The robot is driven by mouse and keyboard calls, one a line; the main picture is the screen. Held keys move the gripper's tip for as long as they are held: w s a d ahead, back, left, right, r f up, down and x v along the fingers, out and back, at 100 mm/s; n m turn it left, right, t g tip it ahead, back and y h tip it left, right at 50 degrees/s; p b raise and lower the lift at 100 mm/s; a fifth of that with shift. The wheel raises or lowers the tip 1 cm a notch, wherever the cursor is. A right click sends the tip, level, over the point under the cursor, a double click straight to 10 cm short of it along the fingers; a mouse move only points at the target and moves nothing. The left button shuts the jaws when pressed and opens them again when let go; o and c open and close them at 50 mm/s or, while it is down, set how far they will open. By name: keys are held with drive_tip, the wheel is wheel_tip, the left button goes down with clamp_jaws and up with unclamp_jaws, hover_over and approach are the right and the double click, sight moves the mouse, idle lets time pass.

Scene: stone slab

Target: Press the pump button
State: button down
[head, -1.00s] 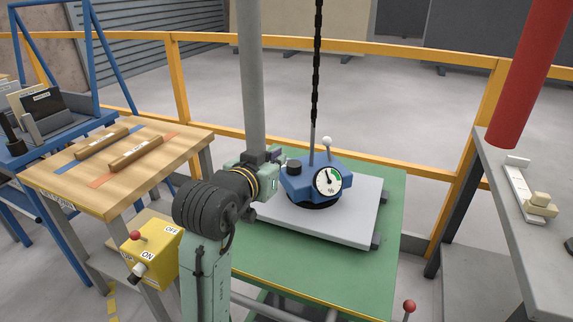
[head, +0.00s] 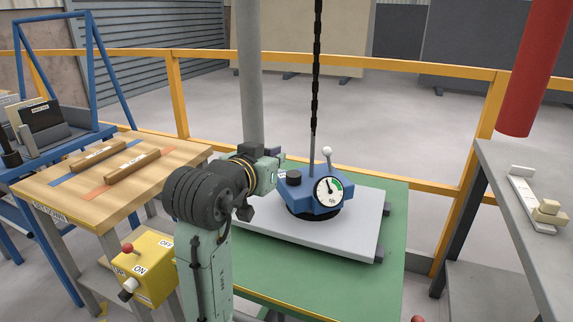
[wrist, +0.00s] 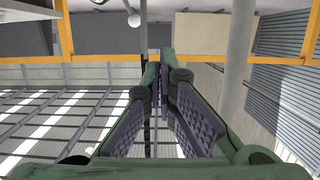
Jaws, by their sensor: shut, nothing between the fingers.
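The blue vacuum lifter body (head: 313,194) sits on a pale slab (head: 345,238) on a green table. It carries a black round button (head: 293,177) on its upper left, a dial gauge (head: 329,191) in front and a lever with a white ball (head: 327,151). My gripper (head: 279,167) is just left of the black button and slightly above it in the picture. Whether they touch is not clear. In the wrist view its fingers (wrist: 166,58) meet at the tips with nothing between them. A white ball (wrist: 134,19) shows at the top there; the button does not.
A black chain (head: 316,80) hangs down to the lifter, and a grey post (head: 250,80) stands behind my gripper. A yellow ON/OFF box (head: 148,270) is at lower left. A red cylinder (head: 534,75) hangs above the grey table (head: 530,190) at right.

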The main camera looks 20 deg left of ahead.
drive_tip(key=p, duration=0.2)
hover_over(292, 187)
wheel_tip(292, 187, down, 2)
drive_tip(key=shift+w+f, duration=0.15)
drive_tip(key=shift+f, duration=0.05)
drive_tip(key=f, duration=0.2)
drive_tip(key=shift+s+f, duration=0.2)
drive_tip(key=shift+f, duration=0.8)
